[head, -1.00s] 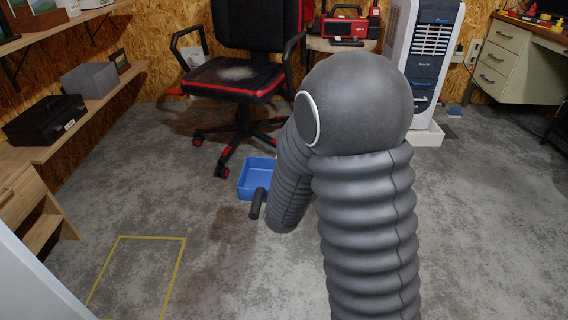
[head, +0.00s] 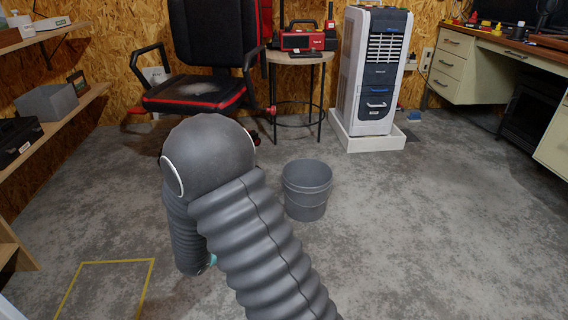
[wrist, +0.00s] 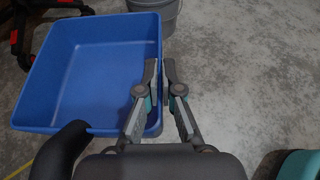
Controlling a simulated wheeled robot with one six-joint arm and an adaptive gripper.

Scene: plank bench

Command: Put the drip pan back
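The drip pan, a blue rectangular tub (wrist: 88,70), fills the left of the wrist view. My gripper (wrist: 161,68) has its fingers close together on either side of the pan's right wall and looks shut on it. I cannot tell whether the pan rests on the floor or is just above it. In the head view the pan is hidden behind my arm, and only a bit of teal on my gripper (head: 210,262) shows. A yellow floor outline (head: 116,261) lies at the lower left, with bare floor inside its visible part.
A grey bucket (head: 306,190) stands right of my arm. An air cooler (head: 372,75) stands in a white tray (head: 375,143) at the back. An office chair (head: 205,95) and a round stool table (head: 300,58) are behind. Shelves line the left; a desk stands right. Floor at right is clear.

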